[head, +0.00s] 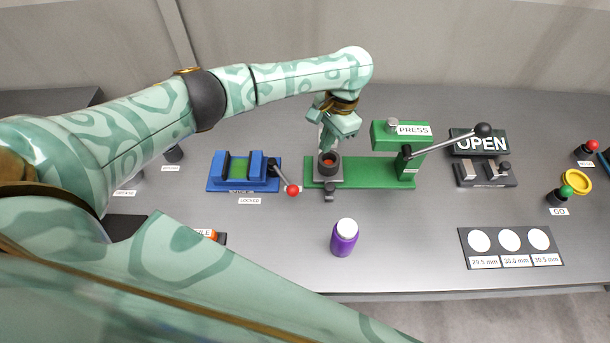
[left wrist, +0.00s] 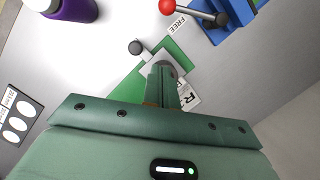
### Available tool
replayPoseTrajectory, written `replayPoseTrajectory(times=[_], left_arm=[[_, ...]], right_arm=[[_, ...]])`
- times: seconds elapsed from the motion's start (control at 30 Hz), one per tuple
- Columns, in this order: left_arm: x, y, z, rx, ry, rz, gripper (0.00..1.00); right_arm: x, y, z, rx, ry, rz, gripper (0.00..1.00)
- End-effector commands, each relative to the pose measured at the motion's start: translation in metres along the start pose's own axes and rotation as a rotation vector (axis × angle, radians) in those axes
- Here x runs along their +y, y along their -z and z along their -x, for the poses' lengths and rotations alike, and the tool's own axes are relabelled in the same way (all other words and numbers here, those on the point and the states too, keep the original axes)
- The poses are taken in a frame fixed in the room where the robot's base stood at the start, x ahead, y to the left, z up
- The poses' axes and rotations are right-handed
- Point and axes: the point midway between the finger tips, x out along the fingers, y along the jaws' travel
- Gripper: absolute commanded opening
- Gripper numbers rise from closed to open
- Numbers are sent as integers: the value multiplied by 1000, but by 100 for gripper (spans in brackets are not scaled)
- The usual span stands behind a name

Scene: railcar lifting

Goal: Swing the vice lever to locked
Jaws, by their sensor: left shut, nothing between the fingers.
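The blue vice (head: 243,175) sits on the table left of the green press. Its lever (head: 281,175) is at the right end and slants toward the front right, with a red knob (head: 293,190). A "LOCKED" label (head: 249,201) lies in front of the vice. In the left wrist view the red knob (left wrist: 167,6) is near a "FREE" label (left wrist: 178,26). My left gripper (head: 325,146) is shut and empty, above the press's grey platform, right of the lever and apart from it. Its fingers show in the left wrist view (left wrist: 163,86). My right gripper is not seen.
The green press (head: 400,150) has a dark cup (head: 327,163) on its platform, by my fingers. A purple bottle (head: 344,238) stands in front. An "OPEN" sign (head: 480,142) and size card (head: 510,248) are at right. Table in front of the vice is mostly clear.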

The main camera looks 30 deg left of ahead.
Motion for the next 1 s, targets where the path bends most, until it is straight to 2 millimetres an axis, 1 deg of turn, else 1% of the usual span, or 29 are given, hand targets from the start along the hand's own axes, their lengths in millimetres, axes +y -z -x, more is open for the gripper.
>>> replayPoseTrajectory(times=[0.17,0.27,0.37,0.6,0.77,0.8,0.83,1.0], left_arm=[[0,0,-1,0,0,0,0],[0,0,-8,-1,0,0,0],[0,0,-23,-3,-1,0,0],[0,0,-75,-3,-1,1,0],[0,0,-107,-3,0,0,0],[-1,-9,-105,-2,1,-1,0],[-1,-14,-106,-1,1,0,0],[-1,-31,-113,0,2,-1,0]], right_arm=[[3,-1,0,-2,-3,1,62],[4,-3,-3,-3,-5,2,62],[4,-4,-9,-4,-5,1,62],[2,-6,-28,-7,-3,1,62],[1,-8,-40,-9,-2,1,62],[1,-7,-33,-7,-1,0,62],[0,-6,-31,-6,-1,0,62],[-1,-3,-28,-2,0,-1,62]])
